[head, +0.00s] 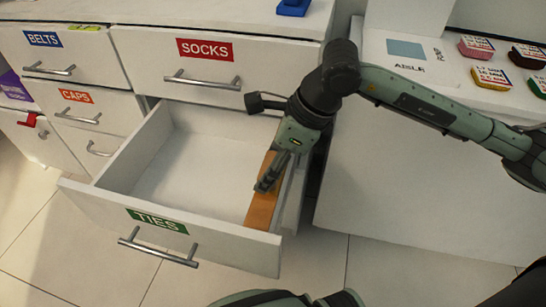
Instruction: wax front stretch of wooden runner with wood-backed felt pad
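The drawer labelled TIES (120,215) is pulled open. An orange-brown wooden strip, which looks like the runner (262,210), lies along the inside of its right wall. My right gripper (265,186) comes in from the right and points down, its dark fingertips at the middle of the strip. The fingers look close together, but I cannot tell whether they grip anything. I cannot make out the felt pad apart from the strip and fingers. The strip's front stretch shows in front of the fingertips; part of its rear is behind the gripper. My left gripper is not in view.
The drawer floor (190,165) is empty. Shut drawers labelled SOCKS (215,78), BELTS (60,66) and CAPS (88,115) surround it. Several small coloured tins (490,77) stand on the white top at right. A blue object (293,7) sits on top.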

